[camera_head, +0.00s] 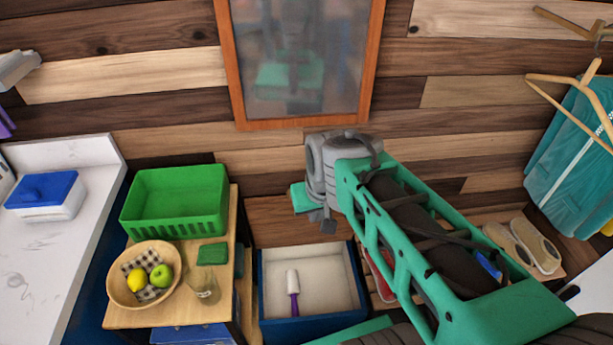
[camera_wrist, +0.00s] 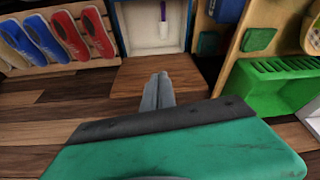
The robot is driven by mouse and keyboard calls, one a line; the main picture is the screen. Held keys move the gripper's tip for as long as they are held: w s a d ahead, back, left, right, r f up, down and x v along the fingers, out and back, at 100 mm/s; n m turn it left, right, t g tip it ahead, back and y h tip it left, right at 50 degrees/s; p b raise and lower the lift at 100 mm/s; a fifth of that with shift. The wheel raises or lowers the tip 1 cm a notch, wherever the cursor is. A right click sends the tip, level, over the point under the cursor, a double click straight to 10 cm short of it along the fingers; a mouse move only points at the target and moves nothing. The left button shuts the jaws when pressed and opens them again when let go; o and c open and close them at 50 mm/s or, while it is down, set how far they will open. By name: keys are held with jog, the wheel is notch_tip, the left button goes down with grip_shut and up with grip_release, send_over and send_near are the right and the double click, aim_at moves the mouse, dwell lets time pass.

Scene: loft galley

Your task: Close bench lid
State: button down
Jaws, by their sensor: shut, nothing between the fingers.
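The bench (camera_head: 357,300) is a blue box with a pale interior, low in the head view, and its inside is open to view. Its brown wooden lid (camera_head: 272,225) stands raised at the back, against the plank wall. A lint roller with a purple handle (camera_head: 293,303) lies inside. My gripper (camera_head: 322,215) is in front of the wall, above the bench by the raised lid. In the wrist view, my gripper's fingers (camera_wrist: 158,80) are together and empty, pointing towards the lid (camera_wrist: 190,72). The open bench (camera_wrist: 145,42) lies beyond it. Whether they touch the lid cannot be told.
Left of the bench is a wooden stand (camera_head: 130,318) with a green basket (camera_head: 175,205), a fruit bowl (camera_head: 117,290) and a glass jar (camera_head: 203,287). Shoes (camera_head: 537,245) sit on a slatted rack at right. A framed mirror (camera_head: 300,60) hangs above.

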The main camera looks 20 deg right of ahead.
jog(key=w+d+f+m+t, duration=0.1)
jog(key=w+d+f, duration=0.3)
jog(key=w+d, duration=0.4)
jog(key=w+d+f+m, duration=0.1)
jog(key=w+d+f, duration=0.4)
jog(key=w, duration=0.4)
jog(key=shift+h, duration=0.4)
jog(key=x, duration=0.9)
jog(key=shift+w+d+r+p, duration=0.1)
jog(key=shift+w+d+p, duration=0.15)
jog(key=shift+d+p, duration=0.1)
